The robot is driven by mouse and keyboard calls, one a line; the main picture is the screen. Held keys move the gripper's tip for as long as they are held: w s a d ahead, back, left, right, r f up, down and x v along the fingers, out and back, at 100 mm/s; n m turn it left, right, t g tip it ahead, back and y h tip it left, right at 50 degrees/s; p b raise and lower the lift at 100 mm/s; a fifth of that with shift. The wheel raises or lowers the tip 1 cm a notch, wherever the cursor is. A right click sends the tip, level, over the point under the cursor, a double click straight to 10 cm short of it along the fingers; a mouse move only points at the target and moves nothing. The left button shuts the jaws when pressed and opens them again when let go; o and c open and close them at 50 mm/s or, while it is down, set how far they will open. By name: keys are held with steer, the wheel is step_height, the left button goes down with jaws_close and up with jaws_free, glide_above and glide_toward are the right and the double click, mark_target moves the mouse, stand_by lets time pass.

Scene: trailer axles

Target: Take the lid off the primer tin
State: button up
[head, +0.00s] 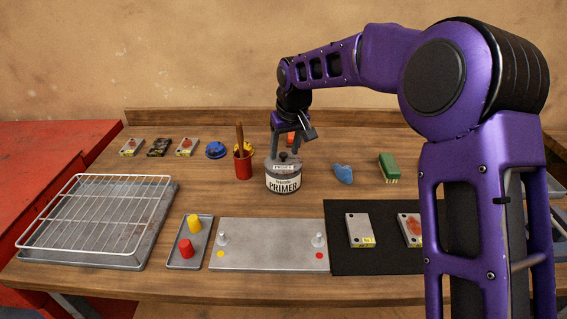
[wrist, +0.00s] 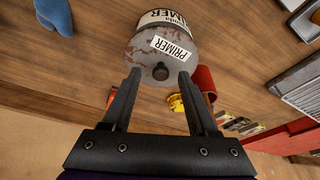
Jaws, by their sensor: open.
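The primer tin (head: 284,182) stands upright near the middle of the bench, grey with a white PRIMER label. Its lid (head: 287,160) is on top, with a dark knob in the centre. In the wrist view the worn grey lid (wrist: 150,48) carries a PRIMER label, and the dark knob (wrist: 161,72) shows near the fingertips. My gripper (wrist: 160,75) is open, with one finger on each side of the knob in that view. In the head view my gripper (head: 286,148) is just above and behind the lid. I cannot tell whether the fingers touch anything.
Left of the tin stands a red cup (head: 243,167) with a brown handle in it. A blue item (head: 343,173) and a green brush (head: 388,167) lie to the right. In front is a metal plate (head: 268,258) with small pegs. A wire rack (head: 95,212) is at left.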

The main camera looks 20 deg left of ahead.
steer(key=shift+w+a+f, duration=0.1)
steer(key=shift+a+f, duration=0.05)
steer(key=shift+f, duration=0.25)
jaws_close()
steer(key=shift+r, duration=0.15)
